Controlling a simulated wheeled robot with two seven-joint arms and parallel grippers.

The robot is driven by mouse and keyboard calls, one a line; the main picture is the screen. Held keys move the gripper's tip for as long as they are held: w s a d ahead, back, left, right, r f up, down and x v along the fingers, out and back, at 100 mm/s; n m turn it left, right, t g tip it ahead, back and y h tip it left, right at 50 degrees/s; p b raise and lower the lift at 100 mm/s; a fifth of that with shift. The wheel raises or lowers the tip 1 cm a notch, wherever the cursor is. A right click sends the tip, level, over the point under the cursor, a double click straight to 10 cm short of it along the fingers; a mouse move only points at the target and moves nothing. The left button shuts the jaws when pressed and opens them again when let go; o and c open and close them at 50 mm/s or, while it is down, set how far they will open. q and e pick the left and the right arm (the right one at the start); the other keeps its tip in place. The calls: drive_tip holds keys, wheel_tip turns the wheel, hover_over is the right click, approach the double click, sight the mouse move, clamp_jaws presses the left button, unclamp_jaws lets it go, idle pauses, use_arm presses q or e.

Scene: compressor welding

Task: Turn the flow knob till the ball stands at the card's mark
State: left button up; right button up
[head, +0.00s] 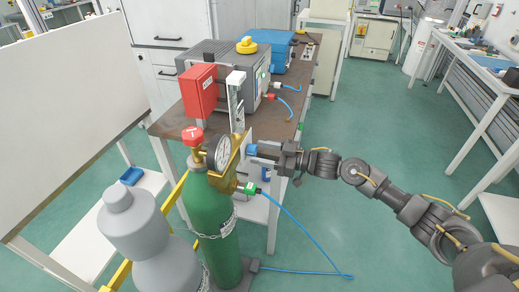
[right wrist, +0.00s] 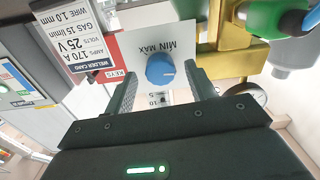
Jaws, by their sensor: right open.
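The blue flow knob (right wrist: 160,69) sits on a white plate marked MIN MAX (right wrist: 143,50); it also shows in the head view (head: 251,150). My right gripper (right wrist: 163,88) is open, with one finger on each side of the knob and a gap to both. The clear flow tube (head: 234,98) stands upright above the regulator. Its scale shows only partly between the fingers in the wrist view, and I cannot make out the ball. The welder card (right wrist: 45,55) reads gas 15 l/min, 170 A, 25 V, wire 1.0 mm. My left gripper is not in view.
The brass regulator (head: 222,175) with its round gauge (head: 219,148) tops the green cylinder (head: 213,220). A grey cylinder (head: 140,225) stands at left. A red box (head: 199,90) and grey welder (head: 222,60) are on the bench behind. A blue hose (head: 305,235) trails on the floor.

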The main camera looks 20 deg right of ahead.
drive_tip(key=shift+w+a, duration=0.35)
drive_tip(key=shift+a, duration=0.25)
drive_tip(key=c, duration=1)
drive_tip(key=shift+r+m+p, duration=0.15)
drive_tip(key=shift+m+p, duration=0.55)
drive_tip(key=shift+p, duration=0.3)
drive_tip(key=m+p, duration=0.5)
drive_tip(key=shift+r, duration=0.1)
drive_tip(key=m+p, duration=0.4)
drive_tip(key=shift+f+m+p, duration=0.2)
drive_tip(key=shift+m+p, duration=1.25)
drive_tip(key=shift+m, duration=1.05)
drive_tip(key=shift+s, duration=0.1)
